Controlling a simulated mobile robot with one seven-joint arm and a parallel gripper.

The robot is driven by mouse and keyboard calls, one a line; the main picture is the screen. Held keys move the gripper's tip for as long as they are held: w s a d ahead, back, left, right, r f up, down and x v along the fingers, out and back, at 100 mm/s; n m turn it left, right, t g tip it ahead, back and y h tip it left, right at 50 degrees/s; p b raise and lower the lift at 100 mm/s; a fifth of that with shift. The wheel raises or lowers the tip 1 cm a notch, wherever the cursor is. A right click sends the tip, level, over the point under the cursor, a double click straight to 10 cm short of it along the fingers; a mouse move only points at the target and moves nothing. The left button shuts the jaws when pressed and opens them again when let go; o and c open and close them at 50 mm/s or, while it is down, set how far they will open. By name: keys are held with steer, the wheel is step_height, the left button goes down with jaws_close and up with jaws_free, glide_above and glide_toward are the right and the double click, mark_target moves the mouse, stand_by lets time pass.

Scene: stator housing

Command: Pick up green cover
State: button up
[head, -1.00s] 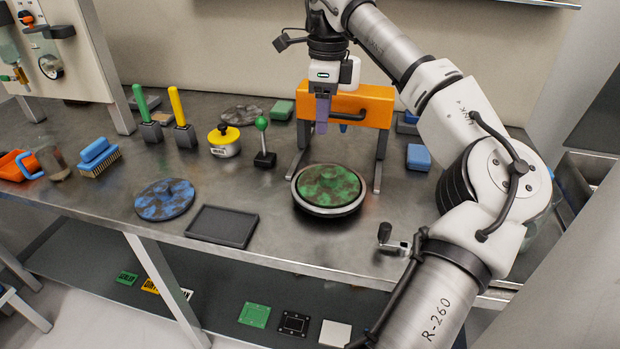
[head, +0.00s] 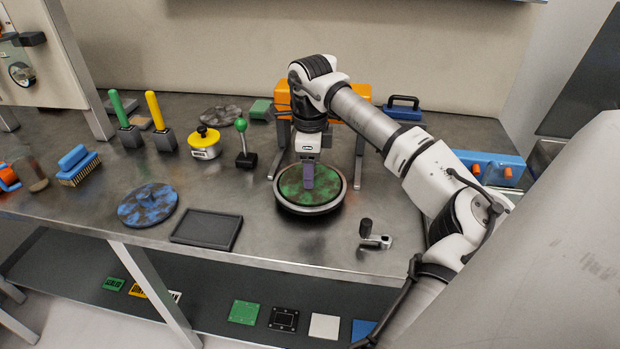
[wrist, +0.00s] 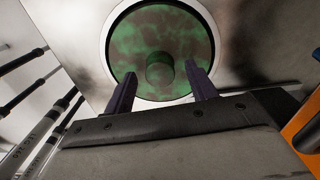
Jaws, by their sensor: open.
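The green cover (head: 293,186) is a round, mottled green disc lying in a round metal housing (head: 300,209) on the bench. In the wrist view the green cover (wrist: 165,30) shows a round knob (wrist: 159,68) at its middle. My gripper (head: 308,182) points down over the cover in the head view. I cannot tell the exact height of the fingertips above the cover.
An orange stand (head: 351,97) is behind the housing. A green-knobbed lever (head: 243,143) stands to its left. A dark tray (head: 207,229) and a blue disc (head: 148,204) lie at front left. A small clamp-like part (head: 374,235) lies at front right.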

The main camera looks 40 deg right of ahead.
steer(key=shift+f, duration=0.45)
steer(key=shift+c, duration=0.3)
jaws_close()
steer(key=shift+r, duration=0.15)
